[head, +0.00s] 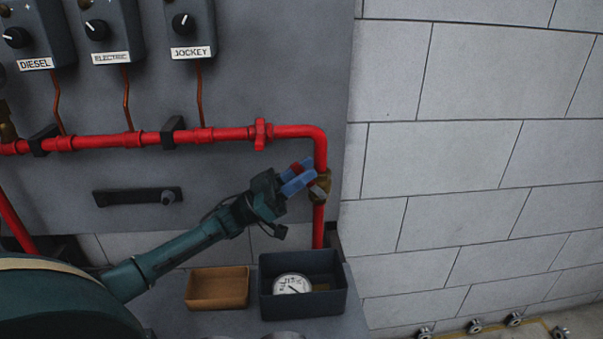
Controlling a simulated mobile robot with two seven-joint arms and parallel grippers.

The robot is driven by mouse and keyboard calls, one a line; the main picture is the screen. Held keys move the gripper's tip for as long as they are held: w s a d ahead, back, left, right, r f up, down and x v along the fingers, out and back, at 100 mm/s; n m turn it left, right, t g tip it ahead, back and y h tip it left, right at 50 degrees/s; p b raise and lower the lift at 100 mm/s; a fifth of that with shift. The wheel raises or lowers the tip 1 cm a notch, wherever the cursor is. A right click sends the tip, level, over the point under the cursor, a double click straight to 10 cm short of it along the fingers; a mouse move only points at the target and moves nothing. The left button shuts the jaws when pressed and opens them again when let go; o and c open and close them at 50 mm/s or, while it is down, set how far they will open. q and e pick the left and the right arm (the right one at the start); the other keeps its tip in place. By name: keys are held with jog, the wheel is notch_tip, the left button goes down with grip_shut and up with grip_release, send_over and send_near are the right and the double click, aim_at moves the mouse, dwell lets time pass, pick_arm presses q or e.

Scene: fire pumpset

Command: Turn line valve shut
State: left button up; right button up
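The line valve (320,186) is a brass body on the red vertical pipe at the right edge of the grey panel. My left gripper (298,174) reaches up from the lower left, its blue fingertips beside the valve. A small red piece, seemingly the valve's handle (296,168), shows between the fingers, which look closed on it. The fingers hide most of the handle, so its exact angle is unclear. My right gripper is out of view.
A red pipe (225,134) runs across the panel below boxes marked DIESEL, ELECTRIC and JOCKEY (190,30). A dark bin (335,303) holding a gauge (292,285) and a brown tray (217,288) sit below my arm. A block wall (470,150) is right.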

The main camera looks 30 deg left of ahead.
pick_arm(q)
jog(key=shift+s+a+f, duration=0.2)
jog(key=shift+a+f, duration=0.1)
jog(key=shift+f, duration=0.05)
jog(key=b+v, duration=0.1)
jog(key=v, duration=0.5)
jog(key=shift+s+a+b, duration=0.2)
jog(key=shift+b, duration=0.2)
